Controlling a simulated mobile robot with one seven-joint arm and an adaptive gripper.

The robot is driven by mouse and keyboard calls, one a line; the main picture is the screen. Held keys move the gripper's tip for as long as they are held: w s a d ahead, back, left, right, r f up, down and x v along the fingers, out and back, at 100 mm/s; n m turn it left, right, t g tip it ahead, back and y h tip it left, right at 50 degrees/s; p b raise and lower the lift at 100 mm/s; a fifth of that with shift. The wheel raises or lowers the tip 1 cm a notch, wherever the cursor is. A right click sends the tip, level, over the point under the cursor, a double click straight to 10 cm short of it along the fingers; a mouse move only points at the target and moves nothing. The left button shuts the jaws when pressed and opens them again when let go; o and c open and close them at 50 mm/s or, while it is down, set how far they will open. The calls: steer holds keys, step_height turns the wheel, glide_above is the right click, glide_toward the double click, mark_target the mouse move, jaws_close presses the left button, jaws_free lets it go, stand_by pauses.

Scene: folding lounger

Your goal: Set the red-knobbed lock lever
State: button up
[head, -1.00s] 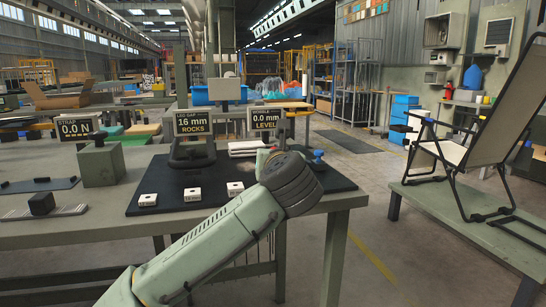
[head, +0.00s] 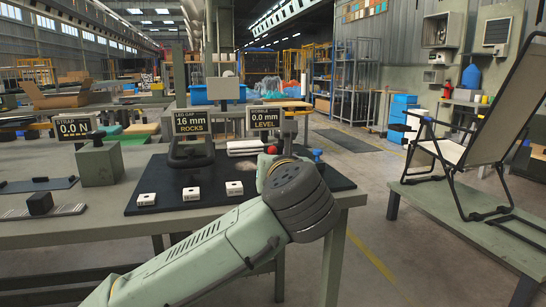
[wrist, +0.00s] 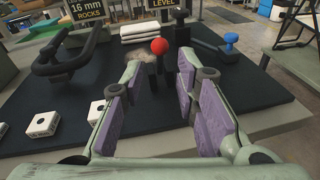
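The red knob (head: 271,150) of the lock lever shows just beyond my wrist in the head view. In the wrist view the red knob (wrist: 159,46) stands ahead of my gripper (wrist: 161,68), roughly centred between the fingertips and apart from them. My gripper is open and empty, with purple pads on its inner faces. The lever's shaft below the knob is dark and hard to make out against the black mat. In the head view my wrist hides most of my gripper.
The black mat (head: 140,205) carries small white blocks (wrist: 43,124), a dark looped fixture (wrist: 62,56) at left and a blue-knobbed part (wrist: 231,38) at right. Displays read 16 mm, 0.0 mm and 0.0 N. A folding lounger (head: 470,150) stands on a platform at right.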

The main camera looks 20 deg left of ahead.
steer(key=shift+v, duration=2.3)
steer(key=shift+r, duration=0.1)
